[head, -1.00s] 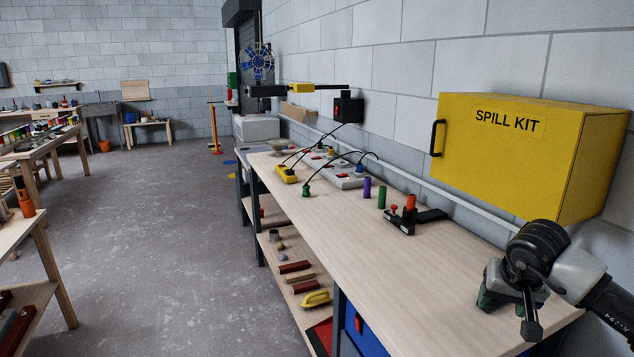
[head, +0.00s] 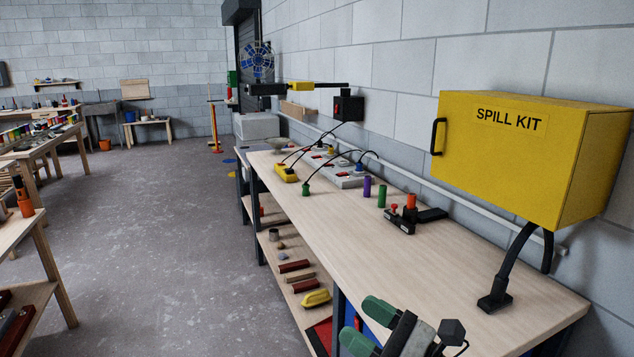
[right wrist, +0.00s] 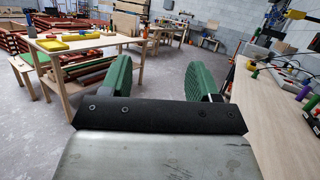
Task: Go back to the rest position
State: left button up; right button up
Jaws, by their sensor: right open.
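My right gripper (head: 367,326) is at the bottom of the head view, low beside the front edge of the long workbench (head: 440,275). Its two green fingers stand apart with nothing between them. In the right wrist view the open right gripper (right wrist: 166,76) points out over the floor, with the bench top along the right side. My left gripper is in neither view.
A yellow spill kit cabinet (head: 525,150) hangs on the wall. Open floor (head: 180,240) lies left.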

jog(key=s+d+f+m+t+h, duration=0.15)
jog(key=d+f+m+h, duration=0.35)
jog(key=m, duration=0.7)
jog(key=s+d+f+m+t+h, duration=0.15)
jog(key=d+f+m+h, duration=0.25)
jog(key=m+h, duration=0.6)
jog(key=s+d+f+m+t+h, duration=0.15)
jog(key=d+f+m+h, duration=0.25)
jog(key=m, duration=0.9)
jog(key=s+f+m+g+y, duration=0.1)
jog(key=s+f+m+g, duration=0.55)
jog(key=s, duration=0.35)
jog(key=s+f+m+g, duration=0.5)
jog(key=s+f+g, duration=0.15)
jog(key=s, duration=0.35)
notch_tip(320, 180, down, 24)
jog(key=f, duration=0.1)
jog(key=s+d+f+g, duration=0.2)
jog(key=s+d+f, duration=0.1)
jog(key=s+f, duration=1.3)
jog(key=shift+s+d+f, duration=0.2)
jog(key=shift+s+f, duration=0.15)
